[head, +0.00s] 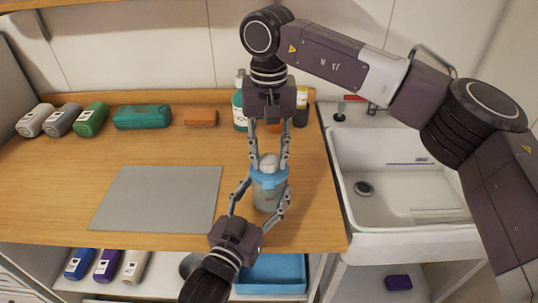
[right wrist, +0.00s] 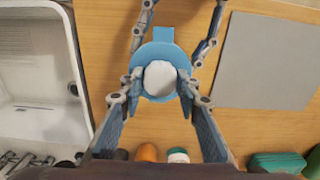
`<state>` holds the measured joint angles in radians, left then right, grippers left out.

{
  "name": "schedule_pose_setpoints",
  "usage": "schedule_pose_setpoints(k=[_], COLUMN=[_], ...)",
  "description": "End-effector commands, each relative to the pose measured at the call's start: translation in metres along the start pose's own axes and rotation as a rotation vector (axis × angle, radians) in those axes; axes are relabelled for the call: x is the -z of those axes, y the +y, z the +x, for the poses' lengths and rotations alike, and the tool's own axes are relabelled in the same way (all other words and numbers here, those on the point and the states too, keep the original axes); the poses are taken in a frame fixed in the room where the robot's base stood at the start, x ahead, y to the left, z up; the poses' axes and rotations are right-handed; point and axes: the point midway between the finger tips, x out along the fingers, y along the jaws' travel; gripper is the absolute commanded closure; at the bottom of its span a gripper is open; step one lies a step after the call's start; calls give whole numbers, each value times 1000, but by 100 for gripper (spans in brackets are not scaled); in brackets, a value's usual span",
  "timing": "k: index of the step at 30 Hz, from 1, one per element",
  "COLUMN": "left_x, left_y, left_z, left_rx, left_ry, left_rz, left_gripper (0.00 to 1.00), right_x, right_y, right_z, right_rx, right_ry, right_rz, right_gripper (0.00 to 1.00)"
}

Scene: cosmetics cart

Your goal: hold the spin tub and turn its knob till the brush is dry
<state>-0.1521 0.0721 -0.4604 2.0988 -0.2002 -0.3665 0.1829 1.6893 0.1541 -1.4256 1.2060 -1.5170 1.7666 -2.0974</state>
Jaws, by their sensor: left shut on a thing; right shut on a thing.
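The spin tub (head: 268,198) stands upright on the wooden counter near its front right edge, with a see-through grey body and a blue lid (right wrist: 159,50). Its white knob (head: 268,160) is on top and shows from above in the right wrist view (right wrist: 160,78). My left gripper (head: 266,188) comes from the front, its fingers on both sides of the tub body, shut on it. My right gripper (head: 269,166) reaches down from above, its fingers shut on the knob from both sides. The brush is not visible.
A grey mat (head: 158,198) lies to the left. Bottles (head: 239,112) stand behind my right gripper. A white sink (head: 400,217) adjoins on the right. A blue bin (head: 272,275) sits below.

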Motion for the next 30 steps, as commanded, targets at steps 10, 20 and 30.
schedule_pose_setpoints(k=[10, 20, 30], left_x=[0, 0, 0], left_y=[0, 0, 0], left_z=[0, 0, 0], left_rx=[0, 0, 0], left_ry=[0, 0, 0], left_rz=[-1, -1, -1], left_gripper=[73, 73, 73], right_x=[1, 0, 1], right_y=[1, 0, 0], right_z=[0, 0, -28], right_rx=[-1, 0, 1], right_ry=[3, 1, 4], right_rz=[2, 1, 0], right_gripper=[68, 51, 51])
